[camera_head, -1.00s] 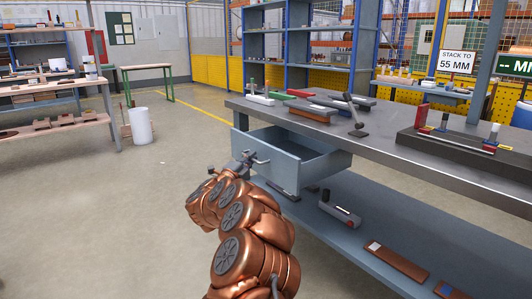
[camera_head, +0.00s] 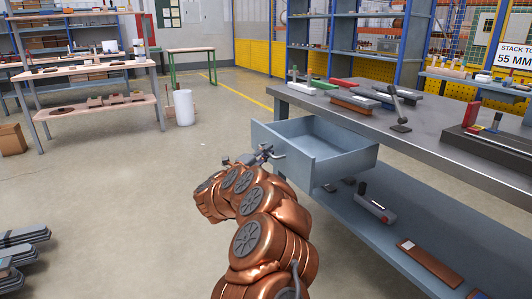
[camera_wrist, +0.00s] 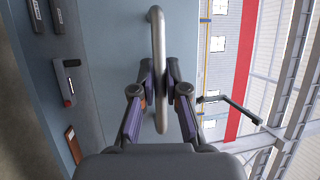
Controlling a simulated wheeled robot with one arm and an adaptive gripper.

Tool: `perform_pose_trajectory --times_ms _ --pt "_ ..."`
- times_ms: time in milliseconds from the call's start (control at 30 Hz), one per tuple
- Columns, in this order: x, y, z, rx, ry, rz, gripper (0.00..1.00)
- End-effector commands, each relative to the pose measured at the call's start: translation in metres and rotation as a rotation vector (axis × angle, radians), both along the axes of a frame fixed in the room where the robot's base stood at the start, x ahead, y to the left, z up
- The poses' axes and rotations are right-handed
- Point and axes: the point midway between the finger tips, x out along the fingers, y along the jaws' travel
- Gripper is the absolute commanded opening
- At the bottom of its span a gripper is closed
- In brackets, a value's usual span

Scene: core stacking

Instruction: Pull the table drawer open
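The grey-blue drawer (camera_head: 347,168) stands well out from under the grey workbench top (camera_head: 440,137) in the head view. Its inside looks empty. Its grey bar handle is on the front face, at my gripper (camera_head: 264,153). In the wrist view the curved handle (camera_wrist: 157,28) runs upright in the picture between the two fingers of my gripper (camera_wrist: 161,80). The fingers close on the bar from both sides. The drawer's front face (camera_wrist: 110,50) fills the space behind the handle.
Several blocks and a small lever stand (camera_head: 400,110) lie on the workbench. The lower shelf (camera_head: 375,240) holds a grey tool (camera_head: 375,208) and a brown block (camera_head: 430,262). Grey stacked parts (camera_head: 22,252) sit at lower left.

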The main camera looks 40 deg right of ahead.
Motion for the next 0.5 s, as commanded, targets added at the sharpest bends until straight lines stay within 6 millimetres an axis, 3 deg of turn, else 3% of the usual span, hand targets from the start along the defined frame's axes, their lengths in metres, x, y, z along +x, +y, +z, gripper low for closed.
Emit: perform_pose_trajectory --times_ms 200,500 --pt "0.0002 0.0000 0.0000 0.000 0.000 0.001 0.37" --pt "0.0003 0.0007 -0.0001 0.000 0.000 0.001 0.37"
